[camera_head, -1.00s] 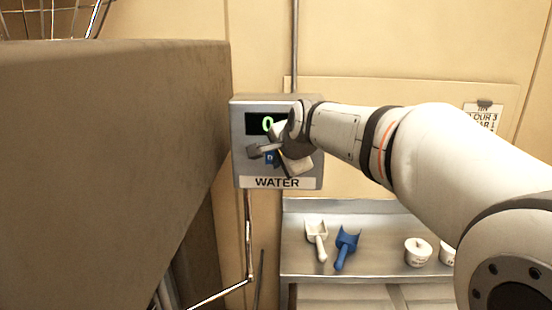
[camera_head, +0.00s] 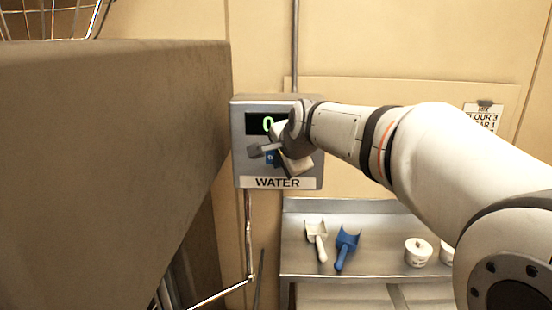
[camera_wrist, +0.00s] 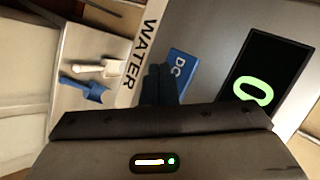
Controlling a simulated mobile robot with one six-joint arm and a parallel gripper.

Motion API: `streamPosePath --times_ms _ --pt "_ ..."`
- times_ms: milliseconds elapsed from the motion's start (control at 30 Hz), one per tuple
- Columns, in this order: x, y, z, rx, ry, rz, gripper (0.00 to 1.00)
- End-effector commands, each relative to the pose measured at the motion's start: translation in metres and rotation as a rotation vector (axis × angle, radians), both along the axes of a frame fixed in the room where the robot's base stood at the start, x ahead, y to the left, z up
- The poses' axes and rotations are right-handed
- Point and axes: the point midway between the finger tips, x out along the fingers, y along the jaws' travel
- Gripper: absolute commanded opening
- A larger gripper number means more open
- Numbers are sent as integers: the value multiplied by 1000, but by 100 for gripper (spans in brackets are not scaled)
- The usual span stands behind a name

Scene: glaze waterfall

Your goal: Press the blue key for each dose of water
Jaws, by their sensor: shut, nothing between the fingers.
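The grey water box (camera_head: 240,165) hangs on the wall, with a "WATER" label at its bottom and a display (camera_head: 253,124) showing a green 0. Its blue key (camera_head: 270,159) is partly hidden by my gripper (camera_head: 257,151) in the head view. In the wrist view the blue key (camera_wrist: 181,66) lies just beyond the dark fingertips (camera_wrist: 160,80), which cover part of it. The display (camera_wrist: 268,75) also reads 0 there. My gripper is shut and empty, in front of the key. I cannot tell whether the fingertips touch it.
A large brown block (camera_head: 110,130) fills the left side, close to the box. Below right, a metal shelf (camera_head: 370,225) holds a white scoop (camera_head: 317,240), a blue scoop (camera_head: 346,246) and white tubs (camera_head: 418,252). A pipe (camera_head: 294,50) runs above the box.

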Motion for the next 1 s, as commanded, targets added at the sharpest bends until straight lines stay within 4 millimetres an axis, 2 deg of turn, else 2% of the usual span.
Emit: streamPosePath --times_ms 200,1000 --pt "7 0 0 0 1 0 0" --pt "12 -1 0 1 0 -1 0"
